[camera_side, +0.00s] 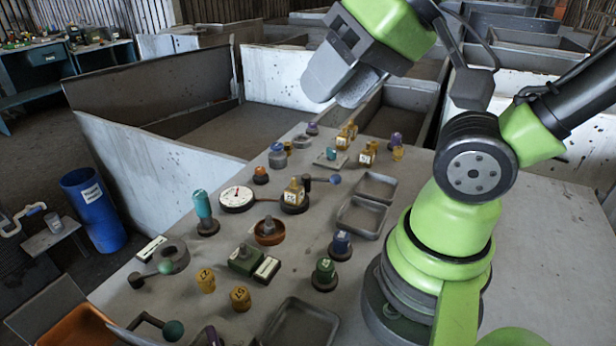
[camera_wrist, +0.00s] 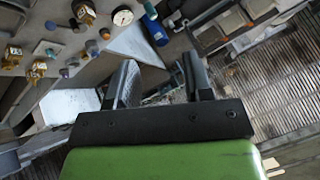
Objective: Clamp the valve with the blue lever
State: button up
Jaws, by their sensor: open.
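The lever with a blue ball knob (camera_side: 335,179) lies near the middle of the table in the side view. Its dark arm points right from a dark round valve base (camera_side: 295,207). A brass numbered block (camera_side: 294,188) stands on that base, right of the white dial gauge (camera_side: 237,198). My gripper (camera_side: 340,90) hangs high above the far part of the table, well apart from the valve. In the wrist view my gripper (camera_wrist: 160,82) has its two fingers spread with nothing between them.
Several brass blocks stand farther back. Another lever has a green ball (camera_side: 165,267). A blue bin (camera_side: 92,210) stands off the table. The table's right side is mostly bare.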

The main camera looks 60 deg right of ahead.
jog(key=w+d+f+n+g+h, duration=0.1)
jog(key=w+d+f+n+g, duration=0.15)
jog(key=w+d, duration=0.35)
jog(key=n+g+y, duration=0.1)
jog(key=n+g, duration=0.3)
jog(key=g, duration=0.1)
send_near(335, 175)
jog(key=f, duration=0.4)
jog(key=a+f, duration=0.1)
jog(key=f, duration=0.5)
jog(key=shift+s+a, duration=0.1)
jog(key=shift+a, duration=0.1)
grip_shut()
